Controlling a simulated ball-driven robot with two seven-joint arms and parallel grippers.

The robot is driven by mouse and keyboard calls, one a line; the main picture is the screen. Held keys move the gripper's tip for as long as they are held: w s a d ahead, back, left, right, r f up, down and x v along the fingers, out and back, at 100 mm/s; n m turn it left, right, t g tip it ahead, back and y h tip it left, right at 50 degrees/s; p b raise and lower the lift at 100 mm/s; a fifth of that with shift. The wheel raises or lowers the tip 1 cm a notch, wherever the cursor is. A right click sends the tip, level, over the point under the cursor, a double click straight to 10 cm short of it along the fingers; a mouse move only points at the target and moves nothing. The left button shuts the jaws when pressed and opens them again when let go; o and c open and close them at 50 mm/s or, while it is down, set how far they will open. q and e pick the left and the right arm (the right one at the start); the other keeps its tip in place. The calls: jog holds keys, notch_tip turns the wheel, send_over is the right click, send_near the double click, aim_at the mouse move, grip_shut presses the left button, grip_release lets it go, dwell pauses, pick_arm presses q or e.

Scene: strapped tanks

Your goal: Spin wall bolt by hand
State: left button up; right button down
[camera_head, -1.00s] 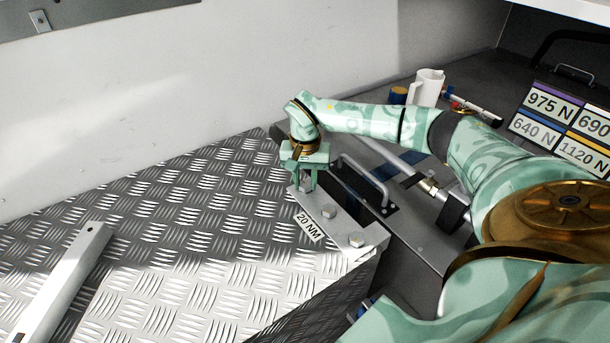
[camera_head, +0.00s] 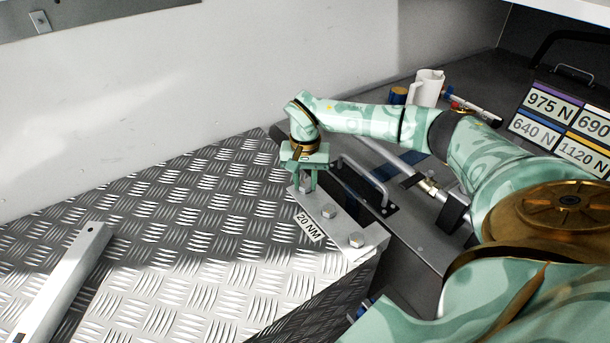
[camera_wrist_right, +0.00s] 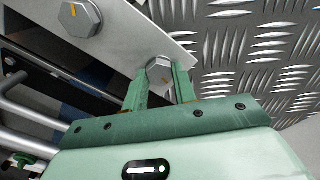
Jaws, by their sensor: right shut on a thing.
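The wall bolt (camera_head: 306,184) is the hex bolt nearest the white wall, at the far end of a light metal plate labelled 20 NM (camera_head: 308,225). My right gripper (camera_head: 307,186) points down over it and is shut on its head. In the right wrist view the wall bolt's head (camera_wrist_right: 160,72) sits between the two green fingers of the gripper (camera_wrist_right: 161,82). The fingers partly hide it. Two more hex bolts, a middle one (camera_head: 330,211) and a near one (camera_head: 356,240), stand on the same plate. My left gripper is not in view.
A metal handle (camera_head: 366,181) rises close to the right of my gripper. A white wall (camera_head: 200,90) stands behind. A loose metal bar (camera_head: 62,285) lies on the tread plate at left. A white jug (camera_head: 428,88) and force labels (camera_head: 560,120) are farther right.

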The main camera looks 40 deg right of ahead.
aim_at(305, 185)
jog(key=shift+r+n+p, duration=0.2)
jog(key=shift+n+p, duration=0.65)
jog(key=shift+n, duration=0.15)
jog(key=shift+n+p, duration=0.45)
jog(key=shift+n, duration=0.25)
jog(key=shift+f+n, duration=0.15)
jog(key=shift+n, duration=0.45)
jog(key=c, duration=1)
grip_release()
jog(key=shift+c, duration=0.2)
notch_tip(305, 185, up, 8)
jog(key=p, duration=0.8)
jog(key=shift+o, duration=0.4)
